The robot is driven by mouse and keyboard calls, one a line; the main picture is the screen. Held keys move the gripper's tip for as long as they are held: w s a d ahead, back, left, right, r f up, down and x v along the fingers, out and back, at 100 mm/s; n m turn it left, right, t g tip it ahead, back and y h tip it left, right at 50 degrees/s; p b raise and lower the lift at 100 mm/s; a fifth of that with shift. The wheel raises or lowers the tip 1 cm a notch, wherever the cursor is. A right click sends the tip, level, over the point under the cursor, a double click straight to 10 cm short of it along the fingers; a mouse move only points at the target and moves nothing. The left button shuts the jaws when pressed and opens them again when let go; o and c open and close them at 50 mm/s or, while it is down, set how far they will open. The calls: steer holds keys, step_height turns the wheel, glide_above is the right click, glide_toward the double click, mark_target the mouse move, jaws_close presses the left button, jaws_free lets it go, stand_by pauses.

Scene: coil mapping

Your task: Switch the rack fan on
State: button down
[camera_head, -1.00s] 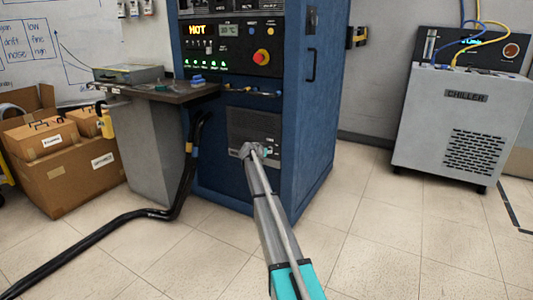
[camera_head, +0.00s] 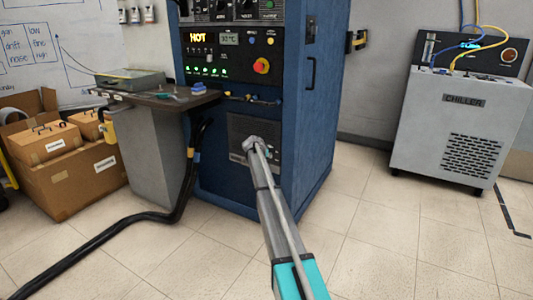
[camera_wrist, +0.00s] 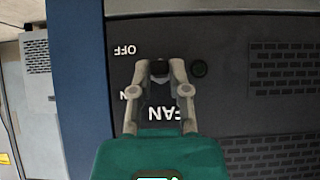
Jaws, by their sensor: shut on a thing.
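The blue rack (camera_head: 310,130) stands in the middle of the head view, with a dark fan panel (camera_head: 240,128) low on its front. My gripper (camera_head: 251,143) is at this panel. In the wrist view the lettering is upside down: FAN (camera_wrist: 165,114) is partly covered, OFF (camera_wrist: 124,50) is clear, and another label is mostly hidden by a finger. My gripper (camera_wrist: 160,72) is shut on the small dark fan switch (camera_wrist: 159,68), which shows between the fingertips. Which way the switch is set cannot be told.
A side shelf (camera_head: 165,97) with tools, a black hose (camera_head: 110,232) and cardboard boxes (camera_head: 65,180) are at left. The chiller (camera_head: 460,130) stands at right. The floor (camera_head: 380,240) between rack and chiller is clear.

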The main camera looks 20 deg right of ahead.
steer(key=g+y+p, duration=0.1)
steer(key=r+y+p, duration=0.1)
steer(key=p, duration=0.1)
steer(key=shift+w+d+r+g, duration=0.1)
steer(key=shift+w+d+g, duration=0.05)
steer(key=shift+d+g, duration=0.2)
steer(key=shift+d+r+g+y+p, duration=0.1)
steer(key=shift+g+y+p, duration=0.75)
steer(key=shift+p, duration=0.35)
steer(key=c, duration=0.6)
jaws_free()
